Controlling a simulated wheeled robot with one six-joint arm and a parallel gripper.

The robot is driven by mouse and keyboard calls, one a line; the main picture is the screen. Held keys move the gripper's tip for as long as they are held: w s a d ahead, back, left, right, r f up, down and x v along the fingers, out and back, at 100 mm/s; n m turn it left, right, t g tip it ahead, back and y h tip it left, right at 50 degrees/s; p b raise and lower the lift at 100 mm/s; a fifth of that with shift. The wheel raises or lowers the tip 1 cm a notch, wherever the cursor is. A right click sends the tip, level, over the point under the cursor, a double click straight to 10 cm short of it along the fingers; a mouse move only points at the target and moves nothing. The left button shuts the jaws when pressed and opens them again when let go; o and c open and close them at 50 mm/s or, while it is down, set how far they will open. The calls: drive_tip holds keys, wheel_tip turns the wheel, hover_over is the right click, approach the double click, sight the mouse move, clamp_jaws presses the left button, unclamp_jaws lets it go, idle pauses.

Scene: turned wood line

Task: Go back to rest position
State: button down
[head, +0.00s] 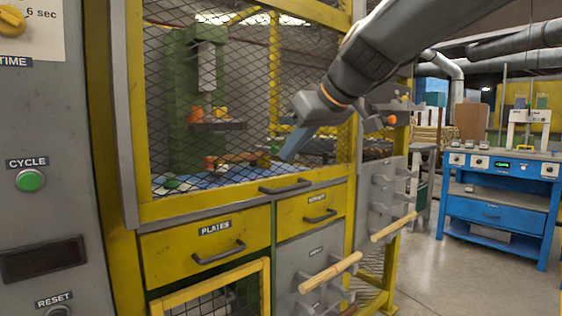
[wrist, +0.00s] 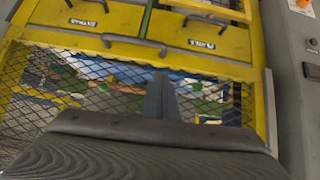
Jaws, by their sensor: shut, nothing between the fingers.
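My gripper (head: 288,155) hangs in front of the yellow-framed mesh guard (head: 310,90) in the head view, its fingers pointing down and left. It is shut and holds nothing. In the wrist view the closed fingers (wrist: 161,80) show before the mesh, near the guard's handle (wrist: 134,41). The same guard handle (head: 285,186) is just below the fingertips in the head view. I cannot tell whether the fingers touch the mesh. My arm reaches in from the top right.
Below the guard are a yellow PLATES drawer (head: 206,246) and a smaller yellow drawer (head: 312,215). Wooden rods (head: 330,271) stick out at the lower right. A grey control panel (head: 45,130) stands at the left. A blue bench (head: 500,200) stands beyond open floor (head: 450,285).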

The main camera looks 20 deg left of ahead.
drive_tip(key=s+d+f+m+g+h, duration=0.3)
drive_tip(key=s+d+f+m+h, duration=0.1)
drive_tip(key=s+d+f, duration=1)
drive_tip(key=s+d+f+m+g+h, duration=0.35)
drive_tip(key=s+d+f, duration=0.75)
drive_tip(key=f, duration=0.6)
drive_tip(key=d+r+m+p, duration=0.2)
drive_tip(key=d+r+p, duration=0.3)
drive_tip(key=p, duration=0.6)
drive_tip(key=s+d+r+m+t+p, duration=0.1)
drive_tip(key=d+r+m+p, duration=0.1)
drive_tip(key=d+r+p, duration=0.4)
wheel_tip(320, 180, up, 4)
drive_tip(key=p, duration=0.5)
drive_tip(key=shift+s+p, duration=0.3)
drive_tip(key=shift+p, duration=0.05)
drive_tip(key=shift+h, duration=0.25)
